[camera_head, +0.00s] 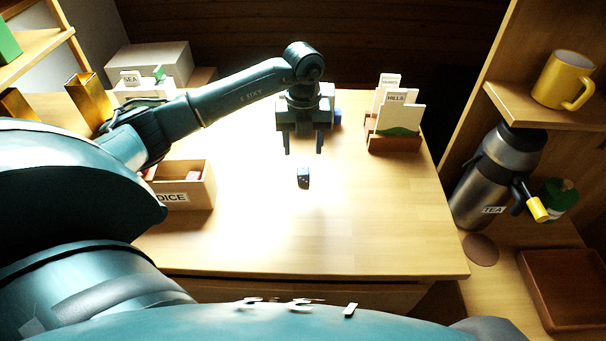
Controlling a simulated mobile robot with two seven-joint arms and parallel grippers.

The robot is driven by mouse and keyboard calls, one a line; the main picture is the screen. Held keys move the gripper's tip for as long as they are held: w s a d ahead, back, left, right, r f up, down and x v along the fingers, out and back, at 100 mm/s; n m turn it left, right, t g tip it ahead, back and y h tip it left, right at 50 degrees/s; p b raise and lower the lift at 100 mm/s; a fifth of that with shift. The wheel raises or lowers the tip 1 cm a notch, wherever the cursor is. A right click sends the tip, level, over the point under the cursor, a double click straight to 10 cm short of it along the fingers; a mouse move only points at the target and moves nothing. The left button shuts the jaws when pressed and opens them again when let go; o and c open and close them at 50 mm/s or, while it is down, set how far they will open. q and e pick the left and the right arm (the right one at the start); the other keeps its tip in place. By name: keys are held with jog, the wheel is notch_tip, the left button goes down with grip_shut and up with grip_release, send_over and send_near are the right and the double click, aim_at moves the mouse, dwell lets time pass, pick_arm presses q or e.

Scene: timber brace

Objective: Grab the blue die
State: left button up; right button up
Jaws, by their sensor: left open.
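A small dark blue die (303,178) lies on the wooden table (380,240), near the middle of the lit area. My left gripper (303,150) points down above and just behind the die in the picture. Its two fingers are apart with nothing between them, and it does not touch the die. My right gripper does not show.
A wooden box labelled DICE (196,190) stands left of the die, with a reddish item inside. A card holder with a HILLS card (400,118) stands at the back right. A TEA flask (490,180) and yellow mug (563,80) are farther right. The table's front is clear.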

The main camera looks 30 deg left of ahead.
aim_at(303, 168)
pick_arm(q)
notch_tip(303, 168, down, 3)
jog(key=shift+f, duration=0.2)
notch_tip(303, 168, down, 4)
jog(key=shift+f, duration=0.15)
